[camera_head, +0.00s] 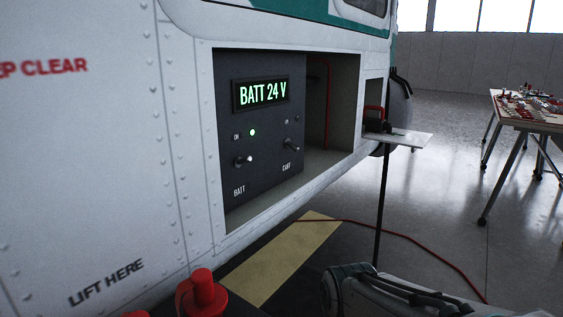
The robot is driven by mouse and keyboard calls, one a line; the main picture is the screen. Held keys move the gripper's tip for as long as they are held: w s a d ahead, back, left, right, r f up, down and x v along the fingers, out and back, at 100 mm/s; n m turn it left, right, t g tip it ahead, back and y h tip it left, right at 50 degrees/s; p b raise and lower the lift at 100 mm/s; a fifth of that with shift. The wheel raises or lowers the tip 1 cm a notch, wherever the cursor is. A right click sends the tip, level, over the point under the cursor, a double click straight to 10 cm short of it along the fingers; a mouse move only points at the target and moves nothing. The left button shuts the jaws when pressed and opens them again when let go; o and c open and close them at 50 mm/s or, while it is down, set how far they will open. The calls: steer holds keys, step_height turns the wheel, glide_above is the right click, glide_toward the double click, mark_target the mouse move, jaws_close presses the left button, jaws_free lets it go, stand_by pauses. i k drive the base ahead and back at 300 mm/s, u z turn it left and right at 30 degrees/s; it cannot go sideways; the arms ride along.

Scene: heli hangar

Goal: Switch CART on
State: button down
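A dark switch panel (236,117) is set in an open bay in the white helicopter's side. Its display (261,93) reads "BATT 24 V" in green. The CART toggle switch (291,146) is at the panel's lower right, above its label; the small indicators above it look dark. The BATT toggle switch (243,160) is at the lower left, with a lit green light (252,132) above it. The exact lever positions are too small to tell. My gripper is not in view, and nothing touches the panel.
A small shelf (408,138) sticks out right of the bay, with a thin dark pole below it. Red knob-like objects (203,292) stand at the bottom edge. A red cable (420,238) crosses the floor. A cluttered table (536,123) stands far right. Space before the panel looks clear.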

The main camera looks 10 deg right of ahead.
mark_target(294, 148)
steer(key=k, duration=0.45)
steer(key=z, duration=0.8)
steer(key=i, duration=0.75)
steer(key=u, duration=0.55)
